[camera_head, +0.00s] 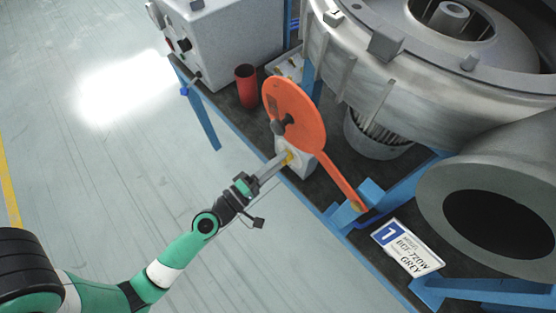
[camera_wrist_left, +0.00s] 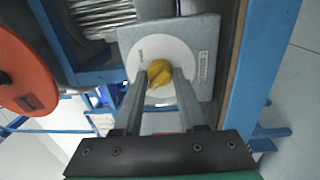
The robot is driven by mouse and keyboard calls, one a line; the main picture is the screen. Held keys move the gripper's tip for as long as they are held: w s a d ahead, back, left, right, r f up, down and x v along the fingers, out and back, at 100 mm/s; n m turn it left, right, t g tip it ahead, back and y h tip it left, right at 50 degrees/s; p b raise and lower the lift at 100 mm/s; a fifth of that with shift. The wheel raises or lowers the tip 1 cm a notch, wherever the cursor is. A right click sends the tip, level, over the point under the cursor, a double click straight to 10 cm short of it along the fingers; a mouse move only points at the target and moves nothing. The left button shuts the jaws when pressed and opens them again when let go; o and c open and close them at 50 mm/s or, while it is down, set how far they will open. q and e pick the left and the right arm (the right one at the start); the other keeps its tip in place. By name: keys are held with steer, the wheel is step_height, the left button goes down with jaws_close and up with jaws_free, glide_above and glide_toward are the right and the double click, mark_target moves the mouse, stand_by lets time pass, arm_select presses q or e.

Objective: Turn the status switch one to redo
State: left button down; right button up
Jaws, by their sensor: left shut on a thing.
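The status switch is a yellow knob (camera_wrist_left: 160,73) on a round pale dial, set on a grey box (camera_wrist_left: 208,55). In the head view the yellow knob (camera_head: 288,157) shows at the tip of my left gripper (camera_head: 283,158), and the box (camera_head: 296,163) is partly hidden behind the orange disc and the gripper. In the left wrist view the two fingers of my left gripper (camera_wrist_left: 160,82) stand on either side of the knob and grip it. The knob's pointing direction and the dial's words are too small to tell. My right gripper is not in view.
An orange disc with a handle (camera_head: 293,113) stands right beside the switch box. A red cylinder (camera_head: 246,86), a grey cabinet (camera_head: 225,40) and a large grey blower (camera_head: 360,80) stand on the blue-framed bench. A label plate (camera_head: 407,249) is at the front. Floor at left is clear.

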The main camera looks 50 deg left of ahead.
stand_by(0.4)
arm_select(q)
steer(key=shift+c, duration=2.4)
jaws_free()
steer(key=s+b, duration=0.6)
steer(key=s, duration=0.5)
steer(key=shift+s+d+f, duration=0.3)
steer(key=shift+d, duration=0.05)
